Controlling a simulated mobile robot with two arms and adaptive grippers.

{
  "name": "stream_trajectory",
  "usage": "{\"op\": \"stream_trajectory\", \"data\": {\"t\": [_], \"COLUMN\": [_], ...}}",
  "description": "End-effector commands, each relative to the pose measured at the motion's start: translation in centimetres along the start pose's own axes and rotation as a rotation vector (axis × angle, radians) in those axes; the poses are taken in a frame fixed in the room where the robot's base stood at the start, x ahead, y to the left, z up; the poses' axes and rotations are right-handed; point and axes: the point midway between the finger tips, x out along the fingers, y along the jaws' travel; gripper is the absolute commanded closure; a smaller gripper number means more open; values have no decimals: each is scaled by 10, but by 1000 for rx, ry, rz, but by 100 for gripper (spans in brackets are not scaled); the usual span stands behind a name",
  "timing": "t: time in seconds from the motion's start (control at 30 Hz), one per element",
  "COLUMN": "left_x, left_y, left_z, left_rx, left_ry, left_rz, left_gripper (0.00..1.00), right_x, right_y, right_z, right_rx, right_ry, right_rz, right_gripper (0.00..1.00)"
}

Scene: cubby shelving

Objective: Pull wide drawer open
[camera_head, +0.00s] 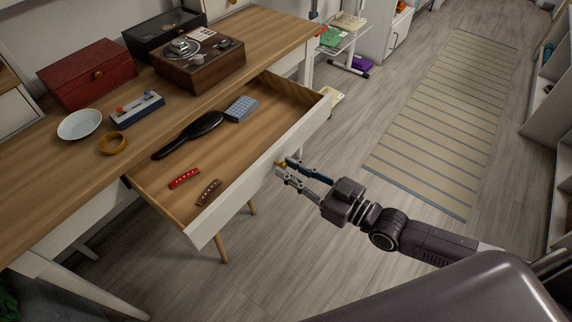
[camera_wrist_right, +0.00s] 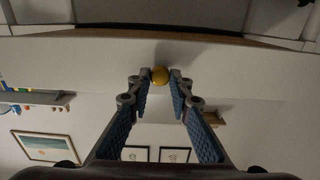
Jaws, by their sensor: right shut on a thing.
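The wide drawer (camera_head: 268,163) stands pulled out from the wooden desk, with its inside in plain sight. Its white front carries a small round brass knob (camera_head: 281,164). My right gripper (camera_head: 282,168) is at the drawer front, its fingertips on either side of the knob and shut on it. In the right wrist view the yellow knob (camera_wrist_right: 160,75) sits between the two fingertips. Inside the drawer lie a black hairbrush (camera_head: 190,134), a blue-grey block (camera_head: 241,108), a red item (camera_head: 185,178) and a brown item (camera_head: 209,192). My left gripper is not in view.
On the desk top (camera_head: 262,38) stand a red box (camera_head: 88,76), a dark case (camera_head: 160,36), a wooden record-player-like box (camera_head: 199,62), a white bowl (camera_head: 80,124) and a golden ring (camera_head: 113,144). A striped rug (camera_head: 447,110) lies on open floor; shelving (camera_head: 550,100) stands at right.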

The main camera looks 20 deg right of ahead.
Motion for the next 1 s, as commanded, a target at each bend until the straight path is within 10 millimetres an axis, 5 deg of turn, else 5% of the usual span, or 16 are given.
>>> {"op": "stream_trajectory", "data": {"t": [0.3, 0.33, 0.47, 0.8, 1.0], "left_x": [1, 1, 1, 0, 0], "left_y": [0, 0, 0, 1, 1], "left_z": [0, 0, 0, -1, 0], "left_rx": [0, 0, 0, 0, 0], "left_ry": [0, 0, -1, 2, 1], "left_rz": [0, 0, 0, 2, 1], "left_gripper": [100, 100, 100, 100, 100], "right_x": [-1, -1, 0, -3, -25], "right_y": [-1, -1, -1, 0, 0], "right_z": [2, 2, 1, 1, 2], "right_rx": [1, 1, 1, 0, 0], "right_ry": [-3, -3, -2, -2, -6], "right_rz": [-1, -1, -1, 0, -1], "right_gripper": [100, 79, 65, 65, 65]}}
